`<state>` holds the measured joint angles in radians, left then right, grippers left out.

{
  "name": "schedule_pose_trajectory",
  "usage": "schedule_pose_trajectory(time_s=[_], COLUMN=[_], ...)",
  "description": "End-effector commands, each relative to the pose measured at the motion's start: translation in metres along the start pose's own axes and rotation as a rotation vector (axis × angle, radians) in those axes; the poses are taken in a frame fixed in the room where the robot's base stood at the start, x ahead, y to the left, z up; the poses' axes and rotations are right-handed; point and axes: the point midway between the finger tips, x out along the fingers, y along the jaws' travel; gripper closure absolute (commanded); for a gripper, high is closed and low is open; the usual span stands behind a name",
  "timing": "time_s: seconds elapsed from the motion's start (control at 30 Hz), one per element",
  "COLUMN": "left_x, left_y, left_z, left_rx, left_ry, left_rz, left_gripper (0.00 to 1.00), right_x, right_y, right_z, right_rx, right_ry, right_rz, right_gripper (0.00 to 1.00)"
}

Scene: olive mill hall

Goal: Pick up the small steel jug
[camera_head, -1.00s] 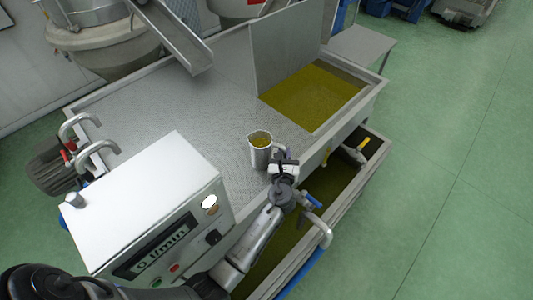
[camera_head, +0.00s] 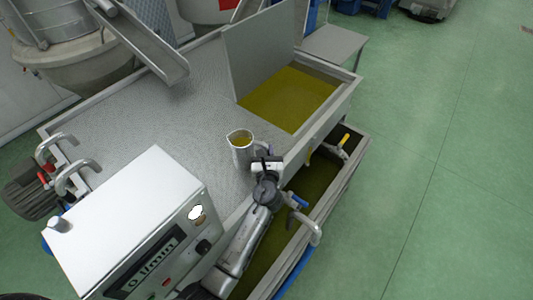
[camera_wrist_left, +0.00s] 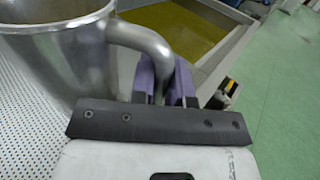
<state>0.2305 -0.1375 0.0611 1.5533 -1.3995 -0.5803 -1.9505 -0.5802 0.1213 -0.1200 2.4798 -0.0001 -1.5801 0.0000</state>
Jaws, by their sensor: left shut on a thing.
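The small steel jug (camera_head: 243,155) holds yellow-green oil and is upright over the perforated steel deck, near its front edge. My left gripper (camera_head: 264,162) is at the jug's right side, reaching in from below in the head view. In the left wrist view, the jug (camera_wrist_left: 55,55) fills the upper left, and its curved handle (camera_wrist_left: 135,38) runs down between the purple fingers of the left gripper (camera_wrist_left: 165,82). The fingers are shut on the handle. The jug's base is partly hidden, and I cannot tell whether it touches the deck. My right gripper is not in view.
A white control box (camera_head: 135,215) stands left of my arm. An upright steel panel (camera_head: 262,50) stands behind the jug, beside an oil-filled basin (camera_head: 292,98). A lower oil trough (camera_head: 315,185) with valves runs along the front. The deck left of the jug is clear.

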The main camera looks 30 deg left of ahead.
Motion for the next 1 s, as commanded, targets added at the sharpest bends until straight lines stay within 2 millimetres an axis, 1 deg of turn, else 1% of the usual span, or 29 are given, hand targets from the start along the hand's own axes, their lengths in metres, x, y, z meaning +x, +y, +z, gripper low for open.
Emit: schedule_pose_trajectory(time_s=[0.03,0.1,0.5,0.7,1.0], left_x=[0.0,0.0,0.0,0.0,0.0], left_y=[0.0,0.0,0.0,0.0,0.0], left_z=[0.009,0.015,0.043,0.053,0.063], left_rx=[-0.002,-0.001,0.0,0.0,0.0], left_ry=[-0.005,-0.005,-0.004,-0.005,-0.004], left_rz=[0.0,0.0,-0.001,-0.001,0.0], left_gripper=[1.0,1.0,1.0,1.0,1.0], right_x=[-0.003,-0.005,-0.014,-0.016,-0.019], right_y=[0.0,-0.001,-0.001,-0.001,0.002], right_z=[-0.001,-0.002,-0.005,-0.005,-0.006], right_rx=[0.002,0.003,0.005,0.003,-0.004], right_ry=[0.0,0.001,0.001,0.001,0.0], right_rz=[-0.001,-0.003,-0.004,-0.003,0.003], right_gripper=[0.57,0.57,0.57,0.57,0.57])
